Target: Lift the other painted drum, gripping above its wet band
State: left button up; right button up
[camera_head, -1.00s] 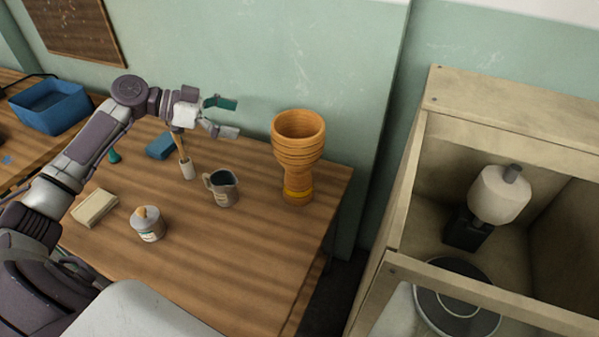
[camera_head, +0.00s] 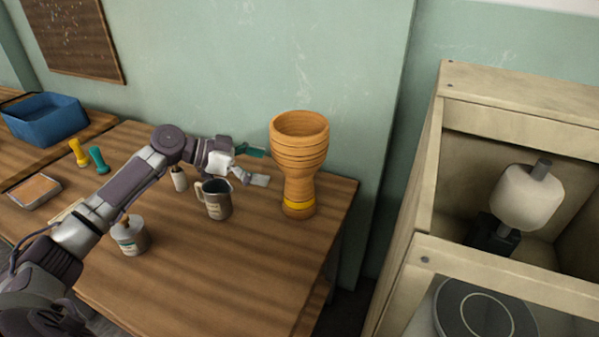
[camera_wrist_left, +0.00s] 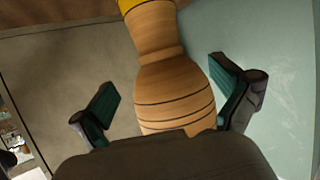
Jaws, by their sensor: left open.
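The painted drum (camera_head: 299,160) stands upright on the wooden table near its back right corner. It is a wooden goblet shape with dark rings on the bowl and a yellow band (camera_head: 299,204) low on its foot. My left gripper (camera_head: 262,166) is open just left of the drum, level with its lower bowl. In the left wrist view the drum (camera_wrist_left: 172,95) lies between the two open fingers (camera_wrist_left: 168,100), apart from both, with the yellow band (camera_wrist_left: 128,4) at the top edge. My right gripper is not in view.
A grey pitcher (camera_head: 217,203) stands left of the drum, below my left forearm. A wooden cabinet (camera_head: 425,180) is at the right. The table's front right is clear.

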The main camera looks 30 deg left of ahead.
aim_at(292, 174)
pick_arm(q)
jog(key=x, duration=0.7)
jog(key=shift+d+f, duration=0.25)
jog(key=shift+d, duration=0.05)
jog(key=shift+c, duration=0.3)
jog(key=shift+f, duration=0.15)
jog(key=c, duration=1.3)
jog(key=shift+c, duration=0.8)
